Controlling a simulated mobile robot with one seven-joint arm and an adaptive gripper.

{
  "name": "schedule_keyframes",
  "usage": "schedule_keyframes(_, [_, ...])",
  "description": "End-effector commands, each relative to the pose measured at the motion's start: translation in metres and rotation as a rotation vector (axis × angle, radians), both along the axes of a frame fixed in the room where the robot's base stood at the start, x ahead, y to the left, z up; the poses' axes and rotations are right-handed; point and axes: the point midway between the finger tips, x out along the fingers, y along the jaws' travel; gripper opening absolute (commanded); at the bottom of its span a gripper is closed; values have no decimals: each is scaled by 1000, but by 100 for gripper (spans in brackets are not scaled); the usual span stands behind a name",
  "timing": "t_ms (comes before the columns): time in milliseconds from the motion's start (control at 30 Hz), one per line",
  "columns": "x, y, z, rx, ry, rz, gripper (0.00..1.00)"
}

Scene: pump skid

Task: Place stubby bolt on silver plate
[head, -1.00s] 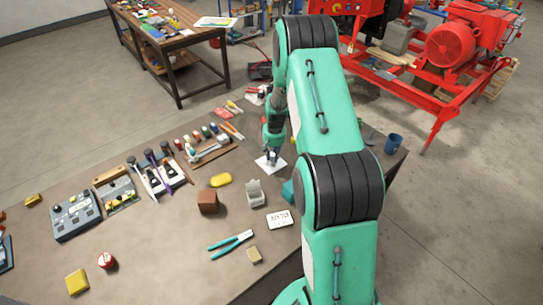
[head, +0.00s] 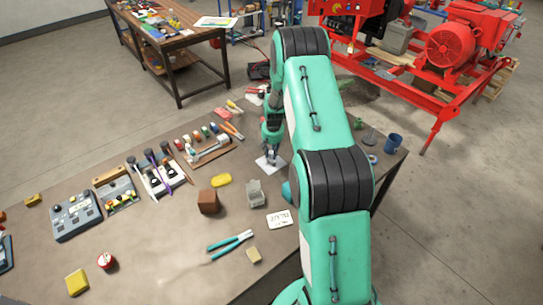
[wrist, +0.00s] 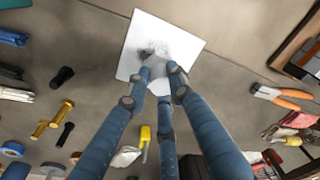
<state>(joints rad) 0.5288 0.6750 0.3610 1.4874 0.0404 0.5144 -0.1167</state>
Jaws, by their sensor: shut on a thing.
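The silver plate (head: 262,163) lies flat on the table under my gripper, and shows as a pale square in the wrist view (wrist: 150,25). My gripper (head: 270,155) points down over the plate. In the wrist view its fingers (wrist: 160,66) come together over the plate, shut on a small grey thing (wrist: 155,50) that looks like the stubby bolt. The fingers hide much of it. I cannot tell whether it touches the plate.
Gold bolts (wrist: 62,108) and dark bolts (wrist: 62,75) lie apart from the plate in the wrist view. A brown block (head: 208,202), a yellow oval thing (head: 221,180) and a grey holder (head: 256,196) stand nearby. Teal pliers (head: 231,242) lie nearer. A blue cup (head: 393,143) stands right.

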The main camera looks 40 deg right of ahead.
Motion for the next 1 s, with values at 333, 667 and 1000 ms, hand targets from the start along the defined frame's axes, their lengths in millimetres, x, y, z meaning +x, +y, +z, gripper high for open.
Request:
schedule_keyframes(333, [1, 0, -14, -1, -2, 0, 0])
schedule_keyframes(667, [0, 0, -18, 0, -1, 0, 34])
schedule_keyframes(1000, [0, 0, -17, 0, -1, 0, 41])
